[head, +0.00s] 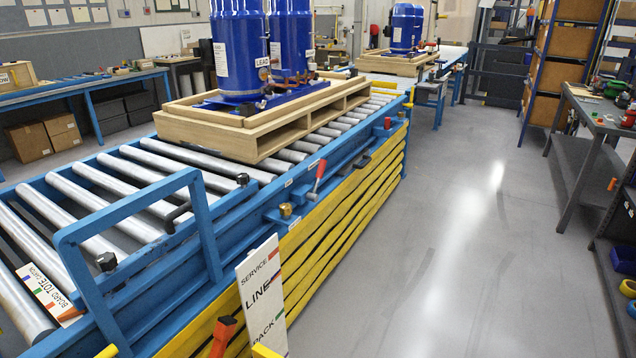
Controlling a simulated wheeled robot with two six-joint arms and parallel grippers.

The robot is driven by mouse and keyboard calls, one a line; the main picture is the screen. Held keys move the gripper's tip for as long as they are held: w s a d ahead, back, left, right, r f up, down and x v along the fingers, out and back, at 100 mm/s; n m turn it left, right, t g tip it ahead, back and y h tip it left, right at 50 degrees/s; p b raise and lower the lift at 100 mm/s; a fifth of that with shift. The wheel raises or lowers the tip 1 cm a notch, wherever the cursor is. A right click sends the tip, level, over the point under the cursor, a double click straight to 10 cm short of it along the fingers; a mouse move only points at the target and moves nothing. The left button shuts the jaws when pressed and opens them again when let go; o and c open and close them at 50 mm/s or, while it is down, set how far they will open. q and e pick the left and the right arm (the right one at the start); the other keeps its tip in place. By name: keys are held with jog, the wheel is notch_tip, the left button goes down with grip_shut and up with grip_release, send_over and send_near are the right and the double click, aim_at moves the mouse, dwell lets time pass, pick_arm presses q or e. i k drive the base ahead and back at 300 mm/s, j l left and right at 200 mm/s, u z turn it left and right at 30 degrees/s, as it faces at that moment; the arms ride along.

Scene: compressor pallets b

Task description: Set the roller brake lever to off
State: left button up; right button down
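A roller conveyor (120,182) with a blue frame runs from the lower left toward the back. On its near side rail is a lever with a red grip and a pale metal shank (317,178); it stands tilted, grip up. Farther along the rail is a small red fitting (388,123). At the bottom edge an orange-red handle (223,335) shows partly. No label reads as brake or off, so I cannot tell for sure which is the brake lever or its setting. Neither of my grippers shows.
A wooden pallet (265,135) with blue compressors (242,55) sits on the rollers. A blue hoop guard (140,205) and a sign board (262,298) reading service, line, pack stand in front. Yellow bellows (350,205) lie under the rail. The grey aisle floor (450,230) is clear.

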aim_at(310, 196)
jog(key=u, duration=0.65)
jog(key=i+l+u, duration=0.3)
jog(key=l+u, duration=0.3)
jog(key=i+l+u, duration=0.25)
jog(key=l, duration=0.25)
jog(key=l+u, duration=0.6)
jog(key=l, duration=0.2)
